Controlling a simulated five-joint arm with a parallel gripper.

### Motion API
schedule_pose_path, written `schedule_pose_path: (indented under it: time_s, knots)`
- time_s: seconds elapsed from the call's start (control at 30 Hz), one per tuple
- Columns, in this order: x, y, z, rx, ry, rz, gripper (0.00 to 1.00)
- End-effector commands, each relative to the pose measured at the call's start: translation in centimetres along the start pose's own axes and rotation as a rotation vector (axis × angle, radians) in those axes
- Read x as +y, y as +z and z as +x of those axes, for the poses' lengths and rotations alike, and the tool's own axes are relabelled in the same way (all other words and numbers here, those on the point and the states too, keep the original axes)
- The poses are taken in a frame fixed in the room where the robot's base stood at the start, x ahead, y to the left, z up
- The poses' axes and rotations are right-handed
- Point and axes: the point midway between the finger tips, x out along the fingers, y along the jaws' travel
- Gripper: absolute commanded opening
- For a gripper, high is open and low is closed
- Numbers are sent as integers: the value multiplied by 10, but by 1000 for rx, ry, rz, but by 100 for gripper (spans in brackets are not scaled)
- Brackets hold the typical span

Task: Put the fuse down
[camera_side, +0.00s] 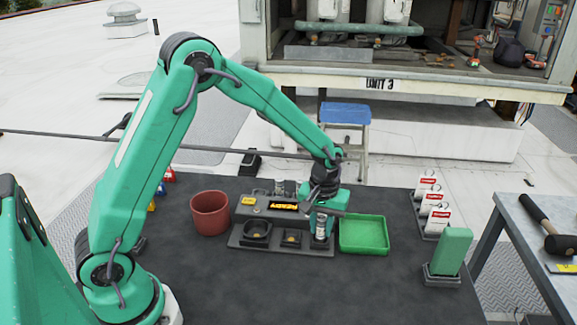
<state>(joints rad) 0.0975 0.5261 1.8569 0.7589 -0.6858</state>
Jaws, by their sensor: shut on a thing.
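The fuse (321,229) is a small pale, silvery cylinder, held upright. My gripper (322,215) is shut on it. The fuse is over the right end of a dark fixture (285,249) with round and square recesses and a lit amber display. Its lower end is at or just above the fixture; I cannot tell if it touches. The gripper's fingers partly cover its top. An empty green tray (364,235) lies just right of the fixture.
A red-brown cup (210,213) stands left of the fixture. Several red-and-white tags (434,215) stand at the right, behind a green block (450,252) in a dark holder. A side bench (541,240) with a hammer (553,236) is at far right. The front of the dark mat is clear.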

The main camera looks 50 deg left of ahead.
Motion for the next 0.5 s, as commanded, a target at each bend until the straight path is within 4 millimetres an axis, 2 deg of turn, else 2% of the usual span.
schedule_pose_path:
  time_s: [0.5]
  knots:
    - [0,0,7,0,0,0,0]
